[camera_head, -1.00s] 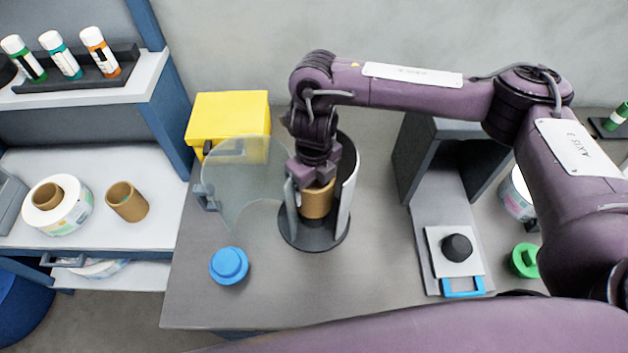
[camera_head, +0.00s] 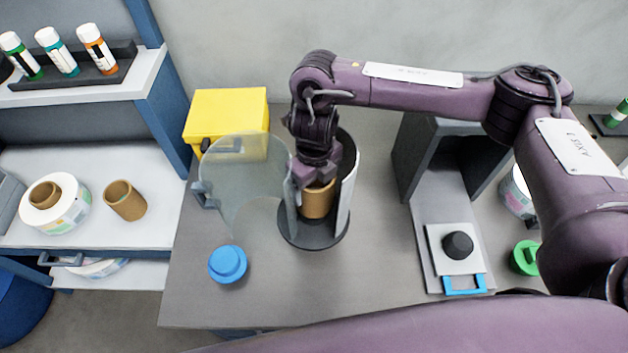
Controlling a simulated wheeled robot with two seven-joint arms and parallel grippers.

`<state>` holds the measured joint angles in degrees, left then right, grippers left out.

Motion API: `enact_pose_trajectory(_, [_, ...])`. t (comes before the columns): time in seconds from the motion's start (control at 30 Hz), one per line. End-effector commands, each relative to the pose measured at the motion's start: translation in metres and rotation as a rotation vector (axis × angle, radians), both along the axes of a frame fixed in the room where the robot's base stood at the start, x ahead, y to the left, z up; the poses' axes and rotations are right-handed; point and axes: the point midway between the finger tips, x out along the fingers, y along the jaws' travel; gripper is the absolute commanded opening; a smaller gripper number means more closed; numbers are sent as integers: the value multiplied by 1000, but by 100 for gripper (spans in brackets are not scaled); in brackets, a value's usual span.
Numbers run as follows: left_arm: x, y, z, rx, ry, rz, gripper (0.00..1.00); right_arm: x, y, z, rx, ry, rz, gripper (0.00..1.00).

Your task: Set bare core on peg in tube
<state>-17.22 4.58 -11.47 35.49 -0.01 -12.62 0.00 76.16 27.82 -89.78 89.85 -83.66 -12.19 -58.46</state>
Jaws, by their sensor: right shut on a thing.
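A bare brown core (camera_head: 318,203) is held upright between the fingers of my right gripper (camera_head: 316,186), inside the open tube (camera_head: 346,200). The tube stands on a dark round base (camera_head: 314,239), and its clear curved door (camera_head: 246,180) is swung open to the left. The peg is hidden by the core and gripper, so I cannot tell whether the core is around it. The core's lower end is close to the base. My left gripper is out of view.
A yellow box (camera_head: 226,115) stands behind the door. A blue knob-shaped piece (camera_head: 228,264) sits at the front left. A grey machine (camera_head: 448,200) with a black peg (camera_head: 457,245) stands right. Another brown core (camera_head: 125,201) and a label reel (camera_head: 56,205) lie on the left shelf.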

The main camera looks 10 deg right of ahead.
Motion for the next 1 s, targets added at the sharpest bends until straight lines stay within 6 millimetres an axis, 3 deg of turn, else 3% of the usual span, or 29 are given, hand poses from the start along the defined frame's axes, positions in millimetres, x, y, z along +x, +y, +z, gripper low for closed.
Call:
enact_pose_trajectory(0.33, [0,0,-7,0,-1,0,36,0,0,-7,0,0,0,58])
enact_pose_trajectory(1.0, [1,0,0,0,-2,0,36,2,4,0,0,0,0,58])
